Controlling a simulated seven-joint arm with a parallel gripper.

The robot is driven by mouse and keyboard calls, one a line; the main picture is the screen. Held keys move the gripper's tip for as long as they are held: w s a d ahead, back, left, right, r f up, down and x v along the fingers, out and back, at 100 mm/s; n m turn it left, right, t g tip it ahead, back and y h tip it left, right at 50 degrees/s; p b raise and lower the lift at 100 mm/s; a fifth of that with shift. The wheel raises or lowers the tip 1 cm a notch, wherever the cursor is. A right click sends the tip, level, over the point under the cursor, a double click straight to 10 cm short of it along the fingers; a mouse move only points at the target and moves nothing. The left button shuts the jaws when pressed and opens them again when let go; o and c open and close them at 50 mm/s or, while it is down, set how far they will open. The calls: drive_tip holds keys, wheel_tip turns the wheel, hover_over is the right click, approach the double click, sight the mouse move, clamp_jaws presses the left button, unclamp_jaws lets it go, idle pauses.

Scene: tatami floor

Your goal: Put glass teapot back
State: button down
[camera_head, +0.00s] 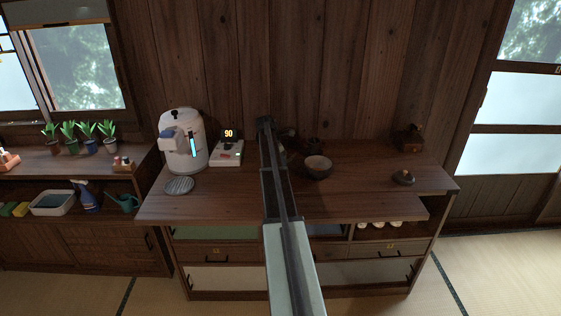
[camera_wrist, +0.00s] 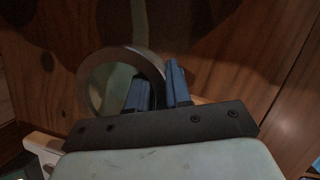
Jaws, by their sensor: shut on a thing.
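In the wrist view my gripper (camera_wrist: 159,90) has its two blue fingers shut on the glass teapot (camera_wrist: 91,98). The teapot shows as a round grey rim with a see-through, greenish inside, just left of the fingers. The part between the fingers is mostly hidden. In the head view my arm reaches over the middle of the wooden counter (camera_head: 225,208), and it hides the fingers and most of the teapot. I cannot tell whether the teapot touches the wood.
A white water boiler (camera_head: 183,148), a round grey trivet (camera_head: 179,185) and a white device reading 90 (camera_head: 227,152) stand left of my arm. A dark bowl (camera_head: 317,166) stands close on its right. A small dark pot (camera_head: 403,178) and wooden box (camera_head: 408,138) stand farther right. The front-left counter is clear.

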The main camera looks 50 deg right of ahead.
drive_tip(key=shift+f, duration=0.1)
drive_tip(key=c, duration=1.1)
unclamp_jaws()
drive_tip(key=shift+o, duration=0.2)
drive_tip(key=v, duration=1.2)
